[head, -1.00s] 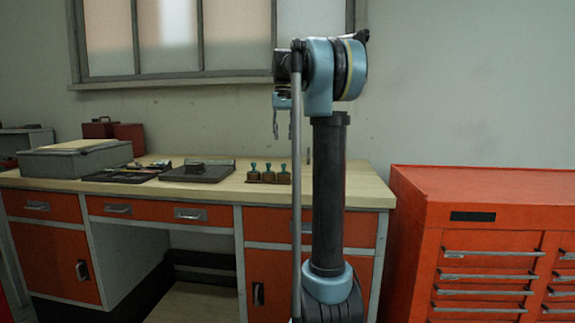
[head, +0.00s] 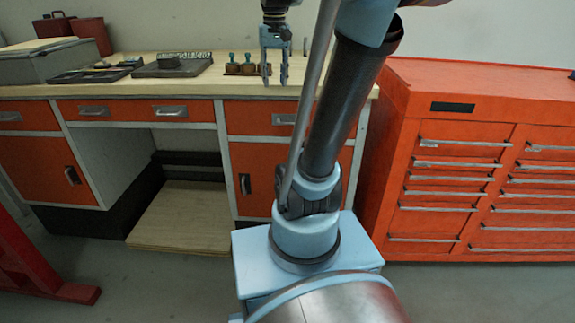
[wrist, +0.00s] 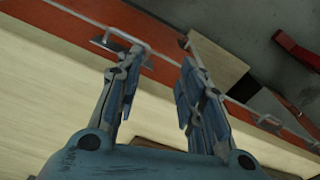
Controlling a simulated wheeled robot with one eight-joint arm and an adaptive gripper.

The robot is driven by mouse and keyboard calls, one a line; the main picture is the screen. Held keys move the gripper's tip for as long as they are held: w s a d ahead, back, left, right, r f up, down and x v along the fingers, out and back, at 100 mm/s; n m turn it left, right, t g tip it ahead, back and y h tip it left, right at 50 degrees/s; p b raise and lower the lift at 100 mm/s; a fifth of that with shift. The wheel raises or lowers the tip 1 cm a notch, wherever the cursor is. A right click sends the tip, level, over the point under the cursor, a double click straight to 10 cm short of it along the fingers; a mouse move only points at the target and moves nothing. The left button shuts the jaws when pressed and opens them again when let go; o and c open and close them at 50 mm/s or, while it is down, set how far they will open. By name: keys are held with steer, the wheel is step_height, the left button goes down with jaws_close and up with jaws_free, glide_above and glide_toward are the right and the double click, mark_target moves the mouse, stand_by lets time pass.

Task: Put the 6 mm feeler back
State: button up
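A brown block with teal-handled pieces (head: 240,66) stands near the front of the workbench in the head view. They may be the feelers. Their sizes are too small to read, and my gripper hides the block's right end. My gripper (head: 275,83) hangs fingers down in front of that end, over the bench's front edge. In the wrist view my gripper (wrist: 157,85) has its two fingers well apart with nothing between them. Beyond them show the bench top and its orange front.
The workbench top (head: 120,88) also bears a dark mat with a grey block (head: 182,62), a tool tray (head: 98,73) and a grey case (head: 45,65). An orange tool chest (head: 470,85) stands to the right. A red frame (head: 40,270) is at the lower left.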

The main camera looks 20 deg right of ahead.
steer(key=s+f, duration=0.8)
steer(key=f, duration=0.3)
steer(key=s+f+t, duration=0.1)
steer(key=s+f, duration=0.7)
steer(key=f, duration=0.4)
steer(key=shift+s+n+t, duration=0.15)
steer(key=shift+n+t, duration=0.15)
steer(key=shift+n, duration=0.1)
steer(key=shift+d, duration=0.1)
